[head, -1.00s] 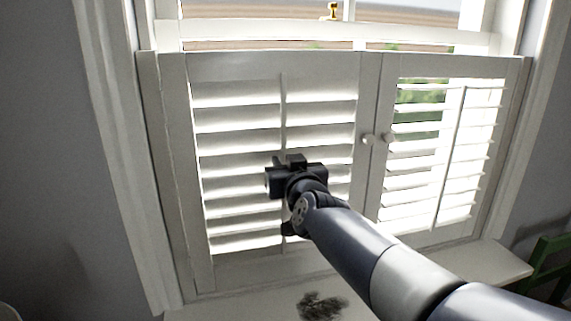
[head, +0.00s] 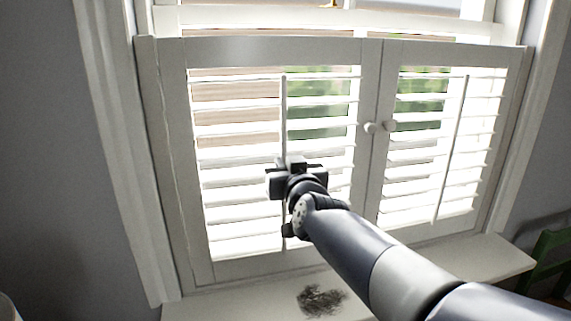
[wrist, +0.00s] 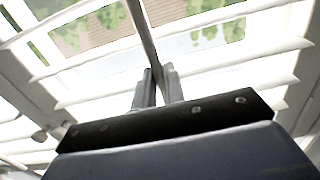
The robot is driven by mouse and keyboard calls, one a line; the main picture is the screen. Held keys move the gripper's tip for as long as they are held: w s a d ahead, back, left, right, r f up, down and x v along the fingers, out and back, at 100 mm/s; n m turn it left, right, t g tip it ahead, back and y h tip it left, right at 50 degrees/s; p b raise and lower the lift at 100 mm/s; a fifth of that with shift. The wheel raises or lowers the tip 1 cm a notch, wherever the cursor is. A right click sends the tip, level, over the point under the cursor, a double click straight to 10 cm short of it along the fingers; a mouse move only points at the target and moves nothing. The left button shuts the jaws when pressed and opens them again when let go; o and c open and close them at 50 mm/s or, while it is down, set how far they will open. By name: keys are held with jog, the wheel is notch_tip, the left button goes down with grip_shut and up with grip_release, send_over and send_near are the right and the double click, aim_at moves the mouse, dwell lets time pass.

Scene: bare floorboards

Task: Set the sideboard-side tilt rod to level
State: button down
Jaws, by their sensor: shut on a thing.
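A white shutter with two louvred panels covers the lower window. The left panel's thin upright tilt rod (head: 284,110) runs down the middle of its slats (head: 235,155). These slats lie near flat, with wide gaps showing brick and greenery. In the wrist view the two fingers (wrist: 158,78) are shut on the rod (wrist: 146,32). The right panel has its own tilt rod (head: 451,145), untouched, and its slats (head: 408,170) are also open. No sideboard is in view.
A white sill (head: 240,303) with a dark smudge (head: 321,300) runs below. Part of a green chair (head: 550,255) is at the lower right. A grey wall (head: 45,150) is at the left.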

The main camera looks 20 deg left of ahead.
jog(key=c, duration=1.5)
grip_release()
jog(key=shift+r, duration=0.1)
jog(key=v, duration=1)
jog(key=shift+s+d, duration=0.2)
jog(key=shift+s, duration=0.15)
jog(key=x, duration=1)
jog(key=shift+w+a, duration=0.2)
jog(key=shift+w, duration=0.15)
